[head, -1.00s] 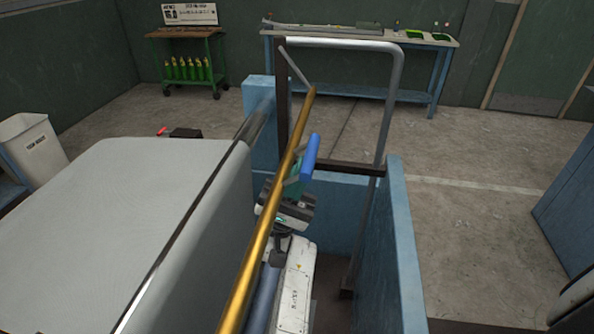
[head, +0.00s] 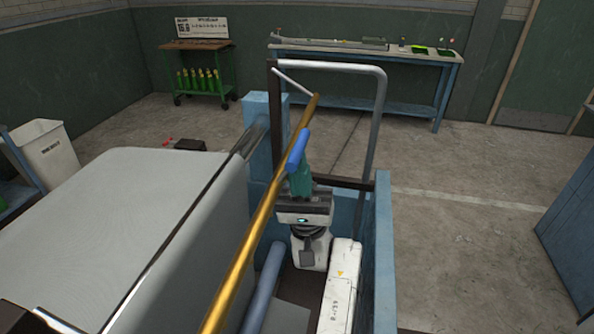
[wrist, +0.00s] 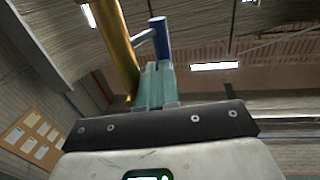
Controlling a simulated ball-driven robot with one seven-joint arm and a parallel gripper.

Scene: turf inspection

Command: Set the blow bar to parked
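A long brass-coloured bar (head: 262,225), which I take for the blow bar, slants up and away beside a padded grey block. A short blue handle (head: 298,150) overlaps it in the head view. In the wrist view the bar (wrist: 115,40) is left of the blue handle (wrist: 160,36), and a thin pale rod shows between them. My gripper (head: 295,170) has teal fingers that reach up to the handle's lower end and appear shut on it. The fingers (wrist: 155,72) hide that end in the wrist view. How the handle joins the bar is unclear.
The large grey padded block (head: 130,210) fills the left. A bent metal rail (head: 378,120) stands behind my arm, and a blue panel (head: 383,250) borders it on the right. A blue workbench (head: 365,97) and green cart (head: 200,68) stand at the back wall.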

